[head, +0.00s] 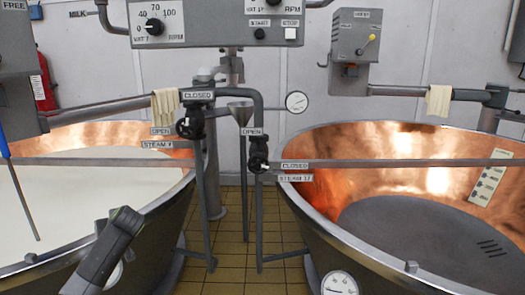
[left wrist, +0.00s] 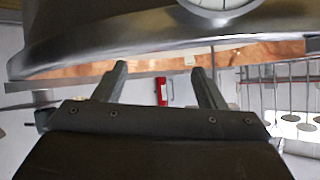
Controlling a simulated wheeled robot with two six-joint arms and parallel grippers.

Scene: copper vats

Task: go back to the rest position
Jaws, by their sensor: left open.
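My left gripper (left wrist: 162,80) shows in the left wrist view with its two fingers wide apart and nothing between them. A vat's dark metal rim (left wrist: 150,45) with a copper strip fills the top of that view, beyond the fingers; I cannot tell the exact gap. In the head view a dark piece of my left arm (head: 108,250) stands in front of the left vat (head: 165,215), at the lower left. My left fingers do not show there. My right gripper is in neither view.
The left vat holds white liquid (head: 75,200); a blue-handled rod (head: 22,190) leans in it. A control box (head: 200,22) hangs above.

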